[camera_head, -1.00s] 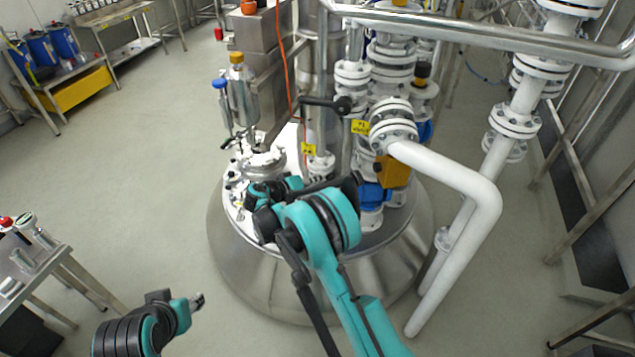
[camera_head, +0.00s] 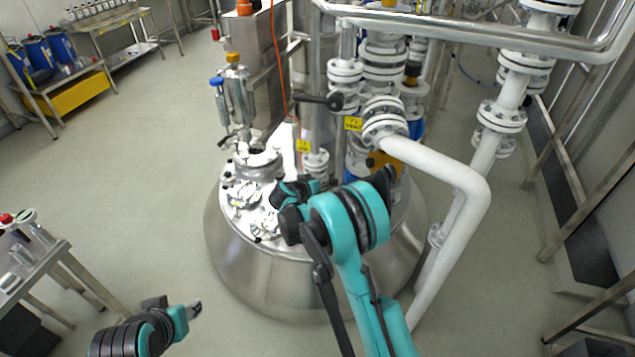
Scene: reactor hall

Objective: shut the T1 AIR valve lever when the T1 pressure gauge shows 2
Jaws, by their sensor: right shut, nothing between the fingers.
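The T1 vessel (camera_head: 262,285) is a domed steel tank with valves and pipes on top. A small yellow tag (camera_head: 303,146) hangs by a white valve pipe; its writing is too small to read surely. A second yellow tag (camera_head: 353,124) seems to read VENT, beside a black lever (camera_head: 316,99) pointing left. I cannot make out the AIR lever or the pressure gauge. My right gripper (camera_head: 279,196) is shut and empty over the tank top, below the first tag, partly hidden by my wrist. My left gripper (camera_head: 195,309) is low at left, away from the tank; its jaws are unclear.
A thick white pipe (camera_head: 465,185) bends down right of my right arm. A steel rail (camera_head: 470,35) crosses above the valves. An orange cable (camera_head: 275,60) hangs behind the tank. A side table (camera_head: 40,268) stands at left. The floor left of the tank is clear.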

